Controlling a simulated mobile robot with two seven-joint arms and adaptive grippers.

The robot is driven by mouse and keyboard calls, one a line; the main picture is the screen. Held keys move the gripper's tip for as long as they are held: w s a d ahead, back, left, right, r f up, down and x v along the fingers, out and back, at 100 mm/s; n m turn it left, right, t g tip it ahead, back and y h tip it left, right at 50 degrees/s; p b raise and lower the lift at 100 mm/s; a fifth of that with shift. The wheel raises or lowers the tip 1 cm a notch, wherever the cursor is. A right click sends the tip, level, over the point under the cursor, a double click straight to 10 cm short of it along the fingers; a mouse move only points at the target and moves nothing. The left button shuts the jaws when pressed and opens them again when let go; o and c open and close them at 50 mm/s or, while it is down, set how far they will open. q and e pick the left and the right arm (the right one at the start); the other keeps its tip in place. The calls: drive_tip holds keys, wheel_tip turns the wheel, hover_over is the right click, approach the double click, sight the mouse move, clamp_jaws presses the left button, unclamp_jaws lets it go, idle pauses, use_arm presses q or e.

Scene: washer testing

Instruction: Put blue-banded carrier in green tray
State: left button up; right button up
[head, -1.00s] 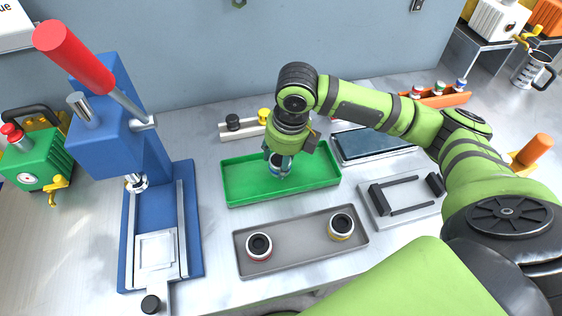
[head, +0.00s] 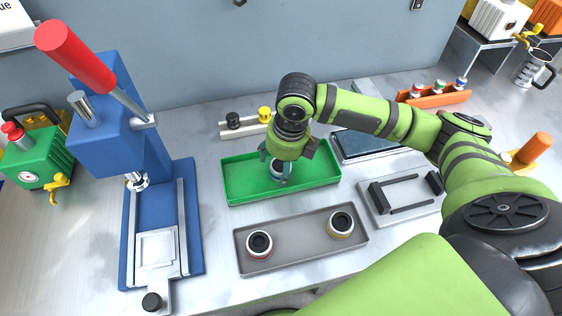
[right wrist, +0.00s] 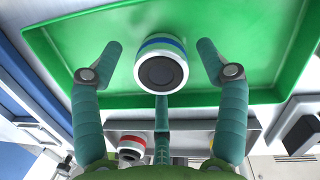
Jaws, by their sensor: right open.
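The blue-banded carrier (right wrist: 161,66) stands in the green tray (right wrist: 80,62), with a white body, a blue band and a dark centre. In the head view this carrier (head: 277,172) is partly hidden by my right gripper (head: 277,168). In the right wrist view my right gripper (right wrist: 162,62) is open, with fingers apart on both sides of the carrier and a third finger below it. The green tray (head: 240,190) lies behind the grey tray in the head view. My left gripper is not in view.
The grey tray (head: 300,247) holds a red-banded carrier (head: 259,245) and a yellow-banded carrier (head: 341,224). A blue press (head: 125,150) with a red handle stands at the left. A rail with black and yellow knobs (head: 245,123) lies behind the green tray.

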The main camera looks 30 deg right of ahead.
wheel_tip(320, 180, up, 12)
drive_tip(key=s, duration=0.1)
drive_tip(key=shift+s+d, duration=0.35)
drive_tip(key=shift+d, duration=0.05)
idle(0.3)
